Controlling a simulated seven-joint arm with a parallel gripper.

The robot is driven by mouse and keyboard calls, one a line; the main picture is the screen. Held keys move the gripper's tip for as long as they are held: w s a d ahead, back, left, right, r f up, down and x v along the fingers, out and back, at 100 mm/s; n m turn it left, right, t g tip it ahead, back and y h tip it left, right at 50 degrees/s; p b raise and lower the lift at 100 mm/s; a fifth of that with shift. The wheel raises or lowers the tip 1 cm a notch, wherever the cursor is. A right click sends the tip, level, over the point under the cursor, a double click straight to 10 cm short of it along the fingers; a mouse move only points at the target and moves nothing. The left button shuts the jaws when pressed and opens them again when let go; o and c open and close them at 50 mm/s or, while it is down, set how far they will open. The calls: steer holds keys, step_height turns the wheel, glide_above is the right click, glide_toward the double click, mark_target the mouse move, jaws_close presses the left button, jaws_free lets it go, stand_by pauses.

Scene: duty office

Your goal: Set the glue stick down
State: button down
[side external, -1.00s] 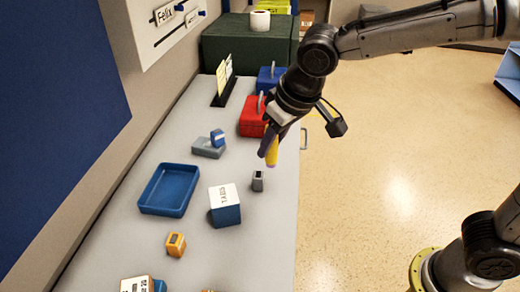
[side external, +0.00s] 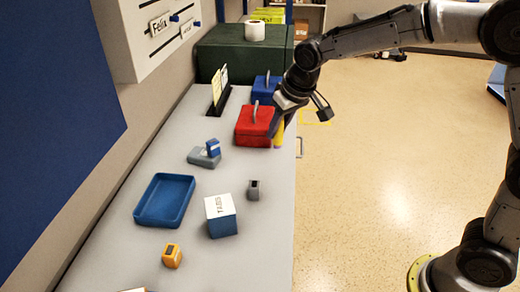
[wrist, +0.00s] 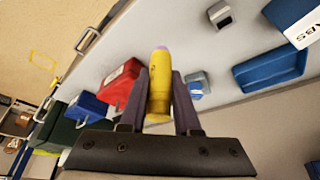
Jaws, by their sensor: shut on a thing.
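The glue stick (wrist: 158,95) is a yellow cylinder with a pale purple tip in the wrist view. My gripper (wrist: 160,88) is shut on it, one dark finger along each side. In the side view the yellow glue stick (side external: 279,134) hangs roughly upright below my gripper (side external: 277,124), close to the right of the red box and near the desk's right edge. Whether its lower end touches the desk (side external: 262,240) is unclear.
A red box (side external: 254,126) and a blue box (side external: 266,87), both handled, stand near my gripper. A blue tray (side external: 164,200), a TABS box (side external: 221,216), a small grey item (side external: 254,190) and an orange item (side external: 172,256) are nearer the camera. The front right desktop is clear.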

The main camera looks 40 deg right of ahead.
steer(key=w+f, duration=0.3)
steer(key=f, duration=0.1)
steer(key=w+f, duration=0.2)
steer(key=shift+w+a+f, duration=0.1)
steer(key=shift+w+a, duration=0.2)
steer(key=shift+a, duration=0.1)
steer(key=shift+w+f, duration=0.15)
steer(key=shift+f, duration=1.45)
steer(key=shift+f, duration=0.1)
steer(key=c, duration=0.6)
jaws_free()
steer(key=shift+f, duration=0.1)
steer(key=v, duration=1.2)
steer(key=shift+r, duration=0.25)
